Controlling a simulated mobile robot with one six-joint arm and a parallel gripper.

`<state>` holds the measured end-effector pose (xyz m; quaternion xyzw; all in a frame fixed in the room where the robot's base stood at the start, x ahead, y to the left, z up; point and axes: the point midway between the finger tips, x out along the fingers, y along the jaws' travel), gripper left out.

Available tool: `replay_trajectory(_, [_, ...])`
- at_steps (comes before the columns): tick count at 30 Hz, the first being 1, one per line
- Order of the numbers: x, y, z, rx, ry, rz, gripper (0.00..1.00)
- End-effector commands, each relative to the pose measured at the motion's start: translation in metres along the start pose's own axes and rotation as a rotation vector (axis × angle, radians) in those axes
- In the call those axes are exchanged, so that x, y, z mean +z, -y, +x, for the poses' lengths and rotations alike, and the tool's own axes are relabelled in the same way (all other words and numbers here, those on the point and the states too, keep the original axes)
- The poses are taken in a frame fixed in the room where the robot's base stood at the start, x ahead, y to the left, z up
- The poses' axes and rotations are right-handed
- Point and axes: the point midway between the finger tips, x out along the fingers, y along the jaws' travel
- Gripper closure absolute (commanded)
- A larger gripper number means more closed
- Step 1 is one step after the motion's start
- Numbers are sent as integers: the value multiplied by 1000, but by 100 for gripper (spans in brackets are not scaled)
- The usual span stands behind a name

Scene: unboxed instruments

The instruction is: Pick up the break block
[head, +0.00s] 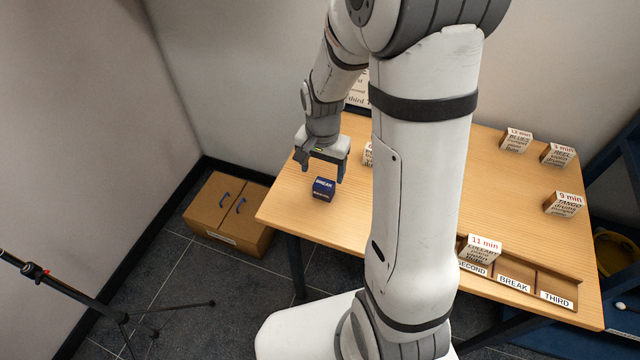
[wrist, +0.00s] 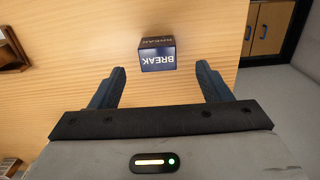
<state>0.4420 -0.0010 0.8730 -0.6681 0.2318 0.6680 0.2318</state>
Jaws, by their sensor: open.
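The break block (head: 323,189) is a small dark blue block with white BREAK lettering. It stands on the left part of the wooden table (head: 450,150), near the table's left edge. In the wrist view the break block (wrist: 158,54) lies just beyond the fingertips, roughly centred between them. My gripper (head: 320,172) is open and empty, just above and behind the block in the head view. Its two dark fingers (wrist: 161,72) spread to either side in the wrist view, apart from the block.
White blocks with minute labels, such as the 9 min block (head: 563,204), stand at the table's right. A wooden tray (head: 515,268) at the front right has SECOND, BREAK and THIRD labels; an 11 min block (head: 481,249) sits in its SECOND slot. My arm hides the table's middle.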

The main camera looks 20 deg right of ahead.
Motion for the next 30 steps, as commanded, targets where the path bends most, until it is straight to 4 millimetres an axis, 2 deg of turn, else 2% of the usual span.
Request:
replay_trajectory(15, [1, -3, 65, 3, 4, -3, 29])
replay_trajectory(19, [1, -3, 72, 1, 1, -3, 29])
replay_trajectory(26, [1, -3, 72, 0, 0, -4, 30])
replay_trajectory(30, [1, -3, 72, 0, 0, -4, 41])
